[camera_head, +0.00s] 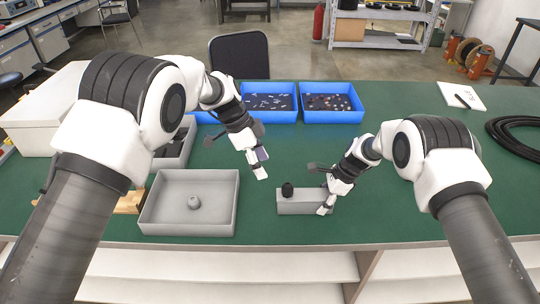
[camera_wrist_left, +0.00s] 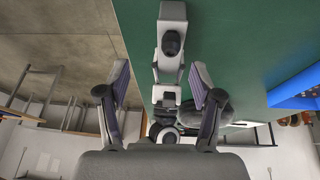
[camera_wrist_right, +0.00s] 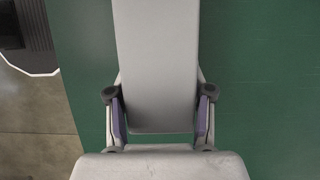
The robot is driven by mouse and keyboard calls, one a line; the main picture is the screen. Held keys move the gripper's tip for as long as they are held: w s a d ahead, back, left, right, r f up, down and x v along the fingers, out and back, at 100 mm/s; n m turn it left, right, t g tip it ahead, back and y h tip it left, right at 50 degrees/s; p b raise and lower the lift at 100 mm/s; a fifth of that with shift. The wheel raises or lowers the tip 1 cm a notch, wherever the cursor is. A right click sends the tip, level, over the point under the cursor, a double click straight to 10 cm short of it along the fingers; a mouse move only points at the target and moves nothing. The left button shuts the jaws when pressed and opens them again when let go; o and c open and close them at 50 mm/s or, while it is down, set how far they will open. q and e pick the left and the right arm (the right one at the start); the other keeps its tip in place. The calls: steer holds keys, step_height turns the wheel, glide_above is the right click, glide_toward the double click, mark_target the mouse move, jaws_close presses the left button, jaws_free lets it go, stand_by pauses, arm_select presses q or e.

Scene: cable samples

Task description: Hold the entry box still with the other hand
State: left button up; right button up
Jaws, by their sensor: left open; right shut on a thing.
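The entry box (camera_head: 300,207) is a light grey block lying on the green table, front of centre, with a black round fitting (camera_head: 287,190) upright on its left part. My right gripper (camera_head: 328,197) is shut on the box's right end. In the right wrist view the box (camera_wrist_right: 157,60) lies between the two fingers (camera_wrist_right: 160,112). My left gripper (camera_head: 261,166) is open and empty, above the table, behind and left of the box. In the left wrist view its fingers (camera_wrist_left: 158,85) are spread, with the box (camera_wrist_left: 172,14) and black fitting beyond them.
A grey tray (camera_head: 160,228) with a small round grey piece (camera_head: 194,202) stands left of the box. Blue bins (camera_head: 333,117) with small parts stand at the back. A black cable coil (camera_head: 515,135) and a notepad (camera_head: 462,96) lie right. The green table (camera_head: 400,225) is clear around the box.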

mark_target(285, 184)
arm_select(q)
steer(key=shift+t, duration=0.4)
steer(key=x, duration=0.4)
steer(key=w+d+x, duration=0.1)
steer(key=x, duration=0.3)
steer(key=d+r+x, duration=0.1)
steer(key=x, duration=0.2)
steer(key=shift+w+d+f, duration=0.2)
steer(key=shift+f, duration=0.25)
steer(key=c, duration=1.2)
steer(key=m+g, duration=0.1)
steer(key=m, duration=0.2)
steer(key=m+g, duration=0.1)
steer(key=m, duration=0.1)
steer(key=shift+d+f+m+y, duration=0.1)
steer(key=shift+f+m+y, duration=0.1)
steer(key=shift+m+y, duration=0.15)
steer(key=shift+m+g, duration=0.3)
steer(key=shift+m, duration=0.15)
steer(key=o, duration=0.9)
steer(key=shift+r, duration=0.1)
